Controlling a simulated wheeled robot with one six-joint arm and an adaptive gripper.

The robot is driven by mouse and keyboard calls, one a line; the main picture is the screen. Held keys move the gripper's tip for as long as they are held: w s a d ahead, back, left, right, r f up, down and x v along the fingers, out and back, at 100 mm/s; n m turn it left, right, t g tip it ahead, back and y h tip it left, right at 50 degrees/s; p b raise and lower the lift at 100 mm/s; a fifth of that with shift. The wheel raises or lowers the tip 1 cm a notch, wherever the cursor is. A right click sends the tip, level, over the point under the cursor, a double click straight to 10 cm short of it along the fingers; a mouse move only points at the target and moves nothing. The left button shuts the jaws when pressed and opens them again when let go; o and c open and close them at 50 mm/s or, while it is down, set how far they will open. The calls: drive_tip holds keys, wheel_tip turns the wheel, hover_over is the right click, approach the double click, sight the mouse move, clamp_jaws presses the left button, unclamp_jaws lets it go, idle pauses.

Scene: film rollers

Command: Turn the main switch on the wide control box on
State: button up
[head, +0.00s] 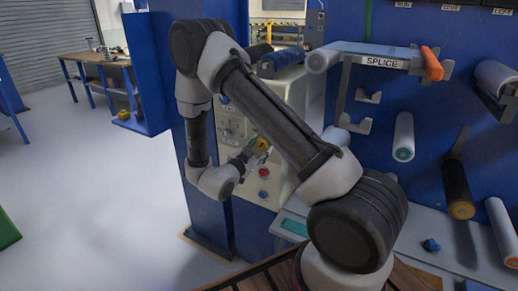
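The cream control box (282,185) stands in the middle of the head view, behind my arm. Its front carries small knobs and labels at the upper left. A red button (264,172) and a blue button (263,194) sit lower down. A round yellow part (262,144), perhaps the main switch, shows at mid height beside my gripper (250,153). My gripper points at the box front and is close to the yellow part; I cannot tell whether they touch. The fingers are too small to read. My arm hides much of the box, and the switch's position is unclear.
A blue post (167,75) stands left of the box. On the right, a blue panel (430,110) carries several film rolls and a SPLICE shelf (375,52). A small blue object (431,245) lies on the ledge below. The floor at left is clear.

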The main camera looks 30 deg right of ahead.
drive_tip(key=shift+o, duration=0.7)
drive_tip(key=v, duration=1.2)
